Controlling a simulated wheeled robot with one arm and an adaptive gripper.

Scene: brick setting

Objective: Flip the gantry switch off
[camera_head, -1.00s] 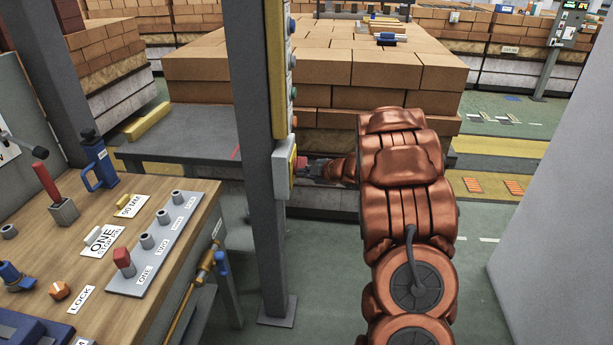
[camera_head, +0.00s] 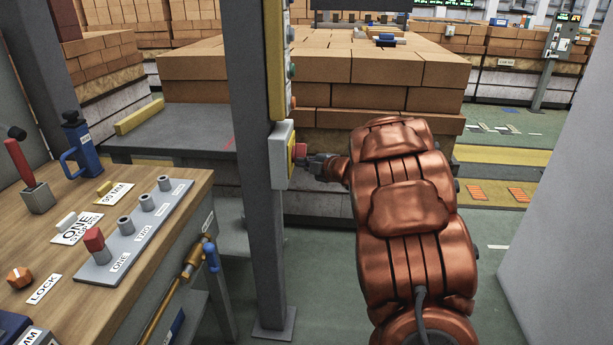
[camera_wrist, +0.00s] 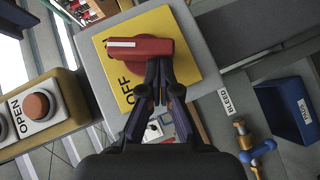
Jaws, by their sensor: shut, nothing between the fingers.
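The gantry switch is a red rotary knob (camera_wrist: 140,47) with a white line on its bar, on a yellow plate (camera_wrist: 182,22) lettered OFF. In the wrist view the bar lies across the picture, above the OFF lettering. The switch's grey box (camera_head: 279,158) is fixed to the grey post in the head view, with the red knob facing right. My gripper (camera_wrist: 158,68) is shut and empty. Its fingertips are at the lower right edge of the knob's bar and look close to or touching it. In the head view my gripper (camera_head: 310,161) is just right of the knob.
The grey post (camera_head: 257,200) carries a button panel above the switch. An orange button marked OPEN (camera_wrist: 38,105) is left in the wrist view. A workbench (camera_head: 150,240) stands left, stacked bricks (camera_head: 390,65) behind, and a grey wall (camera_head: 560,200) right.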

